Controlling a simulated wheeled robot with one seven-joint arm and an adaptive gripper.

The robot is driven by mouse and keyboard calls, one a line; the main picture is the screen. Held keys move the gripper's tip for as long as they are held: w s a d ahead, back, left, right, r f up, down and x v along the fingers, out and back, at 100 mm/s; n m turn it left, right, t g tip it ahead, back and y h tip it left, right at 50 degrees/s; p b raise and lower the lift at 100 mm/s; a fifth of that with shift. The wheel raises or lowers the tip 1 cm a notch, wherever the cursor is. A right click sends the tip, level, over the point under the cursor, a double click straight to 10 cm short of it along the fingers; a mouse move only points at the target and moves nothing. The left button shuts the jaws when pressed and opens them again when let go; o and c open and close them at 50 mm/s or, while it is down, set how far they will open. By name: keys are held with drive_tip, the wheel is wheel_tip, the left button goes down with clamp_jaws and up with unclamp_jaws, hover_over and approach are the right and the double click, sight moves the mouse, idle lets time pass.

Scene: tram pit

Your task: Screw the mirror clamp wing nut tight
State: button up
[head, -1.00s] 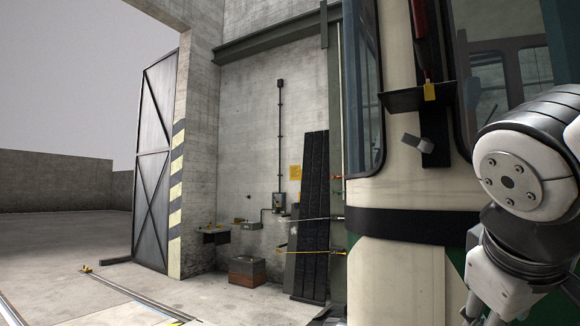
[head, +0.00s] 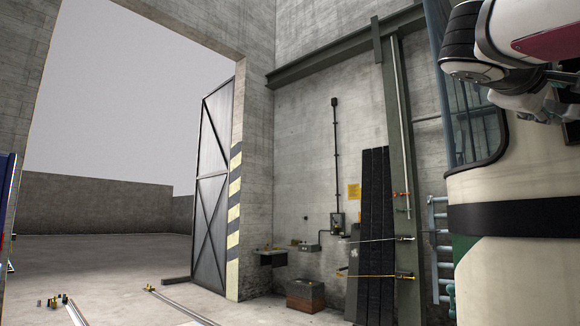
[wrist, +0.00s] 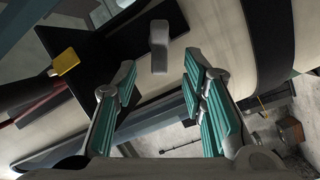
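My gripper (wrist: 162,92) is open and empty in the wrist view, its two teal-padded fingers well apart. A black bracket plate (wrist: 95,75) fixed to the cream tram front lies beyond the left finger. A small grey block-like piece (wrist: 159,45) sits just beyond the gap between the fingers, apart from them. A yellow piece (wrist: 66,61) is at the plate's left edge. I cannot tell which of these is the wing nut. The head view shows no clamp; my arm covers the upper right there.
The cream tram body (head: 520,175) with a black band fills the right of the head view. Dark planks (head: 376,230) lean by the wall next to a green post. A wall shelf (head: 270,256) and a brown box (head: 305,295) stand left of them.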

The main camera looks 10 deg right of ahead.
sight(561, 107)
drive_tip(key=p+x, duration=0.2)
drive_tip(key=x, duration=0.6)
drive_tip(key=shift+d, duration=0.2)
clamp_jaws()
